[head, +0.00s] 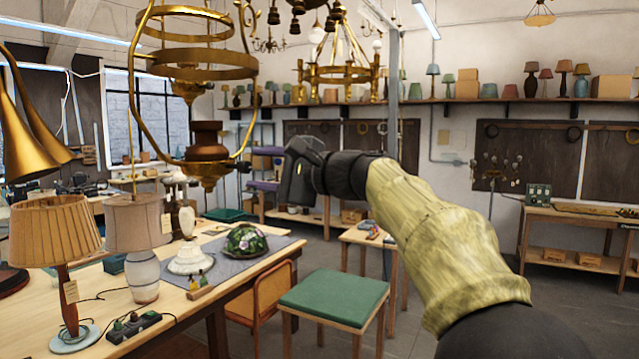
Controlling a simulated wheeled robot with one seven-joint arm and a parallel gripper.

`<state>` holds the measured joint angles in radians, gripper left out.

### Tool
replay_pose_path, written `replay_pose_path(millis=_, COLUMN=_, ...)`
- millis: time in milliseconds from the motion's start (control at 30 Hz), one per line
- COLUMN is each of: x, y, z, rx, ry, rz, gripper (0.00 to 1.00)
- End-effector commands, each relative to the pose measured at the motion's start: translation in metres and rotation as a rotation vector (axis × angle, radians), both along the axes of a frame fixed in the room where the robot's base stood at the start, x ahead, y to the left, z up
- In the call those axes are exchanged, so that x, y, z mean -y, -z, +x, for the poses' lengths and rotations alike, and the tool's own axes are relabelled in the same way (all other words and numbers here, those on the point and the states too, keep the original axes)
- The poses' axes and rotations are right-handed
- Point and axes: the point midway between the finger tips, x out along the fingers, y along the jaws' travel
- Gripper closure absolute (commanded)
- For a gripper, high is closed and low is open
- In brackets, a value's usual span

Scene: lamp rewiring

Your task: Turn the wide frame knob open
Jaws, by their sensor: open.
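A wide brass lamp frame (252,97) hangs at the upper left, with stacked rings and curved side bars that meet at a brass cup (208,168). A small dark knob (243,167) sticks out at the right of this cup; I take it for the frame knob. It is small in the picture, and I cannot tell its turned position. My gripper (288,172) is just right of the knob, at about its height. It points left, looks apart from the knob and holds nothing that I can see. Its fingers are dark and partly hidden by its own body.
Below the frame is a wooden workbench (185,316) with a pleated lamp (55,235), a second table lamp (140,240) and a floral glass shade (246,241). A green-topped stool (333,297) stands right of it. Another brass chandelier (340,72) hangs behind.

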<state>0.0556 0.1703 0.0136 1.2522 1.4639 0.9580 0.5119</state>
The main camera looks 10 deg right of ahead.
Motion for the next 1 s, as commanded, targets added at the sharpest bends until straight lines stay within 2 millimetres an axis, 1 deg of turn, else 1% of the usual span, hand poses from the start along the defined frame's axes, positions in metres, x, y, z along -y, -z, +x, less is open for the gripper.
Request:
replay_pose_path(millis=33, x=0.010, y=0.004, z=-0.006, rx=0.003, ry=0.006, rz=-0.001, gripper=0.57)
replay_pose_path(millis=300, x=0.052, y=0.004, z=-0.040, rx=0.002, ry=0.005, rz=-0.001, gripper=0.57)
replay_pose_path(millis=500, x=0.083, y=0.004, z=-0.064, rx=0.001, ry=0.005, rz=-0.002, gripper=0.57)
replay_pose_path(millis=600, x=0.095, y=0.003, z=-0.073, rx=0.001, ry=0.004, rz=-0.002, gripper=0.57)
replay_pose_path(millis=733, x=0.103, y=0.001, z=-0.080, rx=0.000, ry=0.001, rz=0.000, gripper=0.57)
replay_pose_path(millis=1000, x=0.104, y=0.000, z=-0.082, rx=-0.001, ry=0.000, rz=-0.001, gripper=0.57)
